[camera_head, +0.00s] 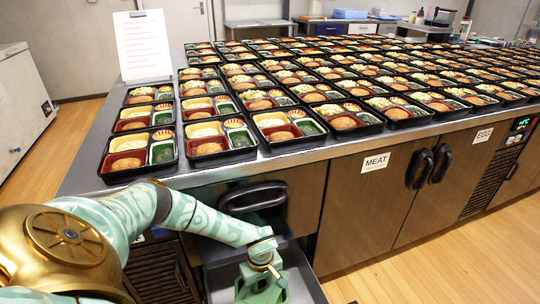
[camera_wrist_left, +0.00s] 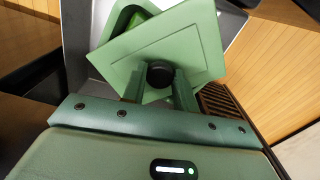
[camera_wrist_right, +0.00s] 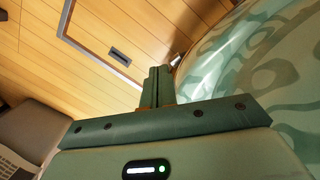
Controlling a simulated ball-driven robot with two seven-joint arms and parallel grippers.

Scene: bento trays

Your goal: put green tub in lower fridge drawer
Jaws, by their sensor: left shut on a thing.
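My left gripper (camera_wrist_left: 160,85) is shut on a black knob (camera_wrist_left: 160,74) on a flat, square, pale green lid-like panel (camera_wrist_left: 150,45). A rounded green rim with a darker green inside, likely the green tub (camera_wrist_left: 207,22), shows behind the panel, turned at an angle to it. I cannot tell whether panel and rim are joined. In the head view the left gripper (camera_head: 262,287) is over an open grey drawer (camera_head: 302,282), below a dark front with a black handle (camera_head: 254,196). The tub is hidden there. My right gripper (camera_wrist_right: 158,86) is shut and empty, away from the drawer.
The counter (camera_head: 78,178) above is crowded with several rows of filled bento trays (camera_head: 205,163). A white sign (camera_head: 143,45) stands at its far left. Closed doors labelled MEAT (camera_head: 375,162) and EGG (camera_head: 483,135) are to the right. The wooden floor in front is clear.

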